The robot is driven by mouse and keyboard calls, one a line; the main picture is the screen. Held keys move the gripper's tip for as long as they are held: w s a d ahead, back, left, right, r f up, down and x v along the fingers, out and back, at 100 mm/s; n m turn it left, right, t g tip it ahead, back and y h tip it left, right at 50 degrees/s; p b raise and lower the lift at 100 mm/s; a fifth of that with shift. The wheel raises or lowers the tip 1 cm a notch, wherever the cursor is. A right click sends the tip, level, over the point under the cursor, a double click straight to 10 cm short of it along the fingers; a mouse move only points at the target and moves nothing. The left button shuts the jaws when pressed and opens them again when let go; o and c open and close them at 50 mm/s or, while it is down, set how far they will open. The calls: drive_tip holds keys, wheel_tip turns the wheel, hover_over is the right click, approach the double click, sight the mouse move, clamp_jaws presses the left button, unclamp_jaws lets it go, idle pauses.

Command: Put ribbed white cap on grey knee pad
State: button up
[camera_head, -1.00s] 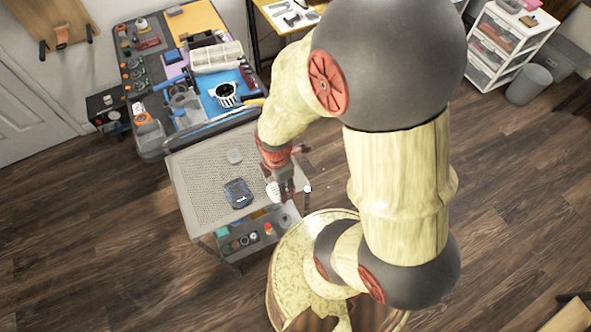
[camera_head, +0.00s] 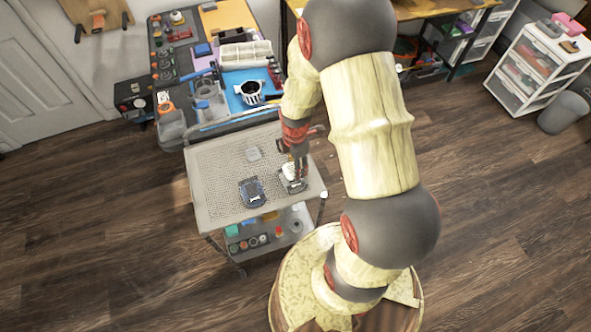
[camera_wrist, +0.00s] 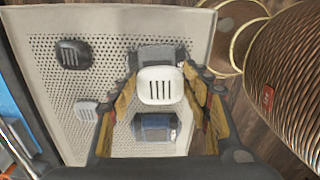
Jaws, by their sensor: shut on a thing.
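The ribbed white cap (camera_wrist: 160,85), with dark slots on its top, is between the fingers of my gripper (camera_wrist: 160,92), which is shut on it. The cap also shows as a pale patch in the head view (camera_head: 289,169), below my gripper (camera_head: 298,170). The grey knee pad, as I take it, is the flat grey piece (camera_wrist: 155,55) on the perforated tabletop; the cap covers part of it in the wrist view. Its dark edge shows below the cap in the head view (camera_head: 295,186). I cannot tell whether cap and pad touch.
The perforated tabletop (camera_head: 215,180) also bears a dark blue piece (camera_head: 252,192), a light grey piece (camera_head: 253,153) and a dark slotted piece (camera_wrist: 73,53). A crowded tool bench (camera_head: 225,85) adjoins it. A white drawer unit (camera_head: 535,65) stands far right.

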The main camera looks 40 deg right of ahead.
drive_tip(key=shift+w+d+f, duration=0.1)
drive_tip(key=shift+w+f, duration=0.05)
drive_tip(key=shift+f, duration=0.1)
drive_tip(key=shift+f+b, duration=0.55)
drive_tip(key=shift+f, duration=1)
drive_tip(key=shift+f, duration=0.1)
drive_tip(key=o, duration=0.9)
drive_tip(key=shift+o, duration=0.2)
